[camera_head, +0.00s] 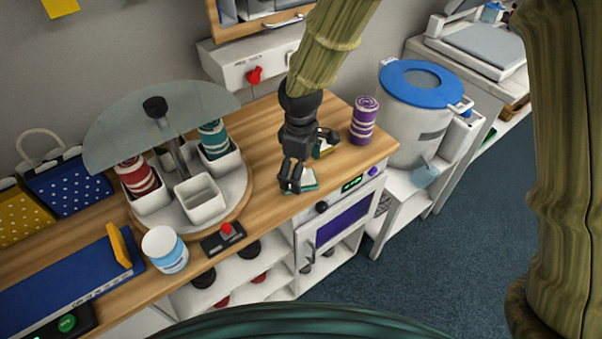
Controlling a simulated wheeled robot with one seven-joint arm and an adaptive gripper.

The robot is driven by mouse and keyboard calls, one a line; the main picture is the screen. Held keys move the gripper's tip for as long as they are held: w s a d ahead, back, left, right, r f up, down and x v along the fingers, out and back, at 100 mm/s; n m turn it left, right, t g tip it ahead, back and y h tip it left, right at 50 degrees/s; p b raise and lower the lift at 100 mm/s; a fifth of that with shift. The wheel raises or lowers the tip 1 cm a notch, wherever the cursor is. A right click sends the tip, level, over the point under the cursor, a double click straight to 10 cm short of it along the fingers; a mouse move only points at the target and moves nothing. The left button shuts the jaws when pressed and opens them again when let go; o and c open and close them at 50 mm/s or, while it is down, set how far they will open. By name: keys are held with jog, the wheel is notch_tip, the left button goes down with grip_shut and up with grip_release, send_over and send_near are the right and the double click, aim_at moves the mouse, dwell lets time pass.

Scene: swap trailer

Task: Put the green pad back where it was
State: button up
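The green pad (308,182) shows as a small flat teal piece with a pale edge, at the front edge of the wooden counter. My gripper (309,164) points down over this part of the counter, its fingers spread apart. One dark finger overlaps the green pad and hides part of it. I cannot tell whether they touch. A small yellow-topped piece (323,150) lies by the other finger, partly hidden.
A purple spool (364,120) stands to the right of my gripper. A round carousel (237,192) with white cups, spools and a glass disc stands left. A red-knobbed switch (225,230) and white jar (165,250) are in front. A blue-lidded bin (418,130) stands right.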

notch_tip(320, 180, up, 10)
jog(key=shift+r+b, duration=0.15)
jog(key=shift+b, duration=0.3)
dwell(2.4)
